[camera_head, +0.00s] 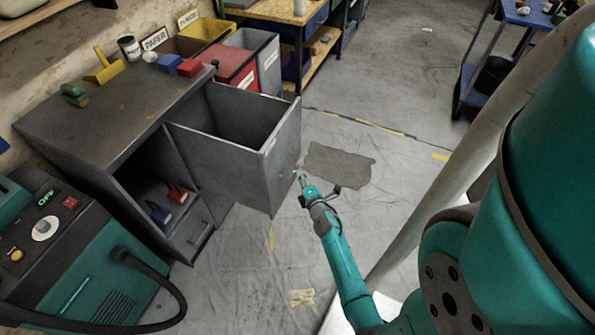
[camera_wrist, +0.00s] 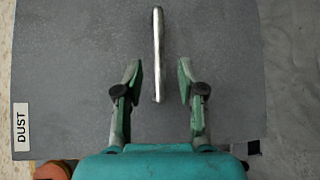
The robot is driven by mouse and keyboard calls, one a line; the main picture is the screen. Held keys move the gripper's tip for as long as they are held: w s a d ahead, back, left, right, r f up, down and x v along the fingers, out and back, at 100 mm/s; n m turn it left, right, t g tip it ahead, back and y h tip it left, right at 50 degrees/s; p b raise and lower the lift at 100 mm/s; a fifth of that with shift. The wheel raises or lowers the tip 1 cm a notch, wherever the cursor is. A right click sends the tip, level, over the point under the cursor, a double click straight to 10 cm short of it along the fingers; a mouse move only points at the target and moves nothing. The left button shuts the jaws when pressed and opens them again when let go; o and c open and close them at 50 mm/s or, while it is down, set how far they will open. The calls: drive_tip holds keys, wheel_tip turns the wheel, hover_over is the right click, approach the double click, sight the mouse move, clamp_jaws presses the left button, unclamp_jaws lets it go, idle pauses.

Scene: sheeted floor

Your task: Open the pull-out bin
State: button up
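The grey pull-out bin (camera_head: 225,160) stands well out from the dark cabinet (camera_head: 105,115) in the head view, its empty-looking inside open at the top. Its front panel (camera_wrist: 75,60) fills much of the wrist view and carries a "DUST" label (camera_wrist: 21,127). A slim metal bar handle (camera_wrist: 158,30) runs upright in that view. My gripper (camera_head: 303,178) is at the bin's front face. In the wrist view its two green fingers (camera_wrist: 159,70) are apart, one on each side of the handle, with a gap on both sides. The handle is hardly visible in the head view.
A teal machine (camera_head: 70,255) with a black hose stands at the lower left. Red and yellow bins (camera_head: 232,65) stand behind the cabinet. A blue cart (camera_head: 500,60) is at the upper right. The floor right of the bin is clear, with a dark patch (camera_head: 338,165).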

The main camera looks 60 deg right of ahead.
drive_tip(key=shift+v, duration=2.8)
drive_tip(key=s+a+r+m+t+y, duration=0.1)
drive_tip(key=s+a+r+m+y, duration=0.15)
drive_tip(key=a, duration=0.65)
drive_tip(key=s+a+r+m+t+y, duration=0.1)
drive_tip(key=s+a+r, duration=0.15)
drive_tip(key=a, duration=0.65)
drive_tip(key=s+a+r+m+y, duration=0.1)
drive_tip(key=s+a+r+m, duration=0.15)
drive_tip(key=a, duration=0.55)
drive_tip(key=s+a+r+m+y, duration=0.2)
drive_tip(key=s+a+r+y, duration=0.1)
drive_tip(key=s+a+r, duration=0.2)
drive_tip(key=s+a+r+m+y, duration=0.3)
drive_tip(key=s+a+r, duration=0.3)
drive_tip(key=s+r, duration=0.3)
wheel_tip(320, 180, up, 3)
drive_tip(key=shift+f, duration=0.15)
drive_tip(key=shift+a, duration=0.1)
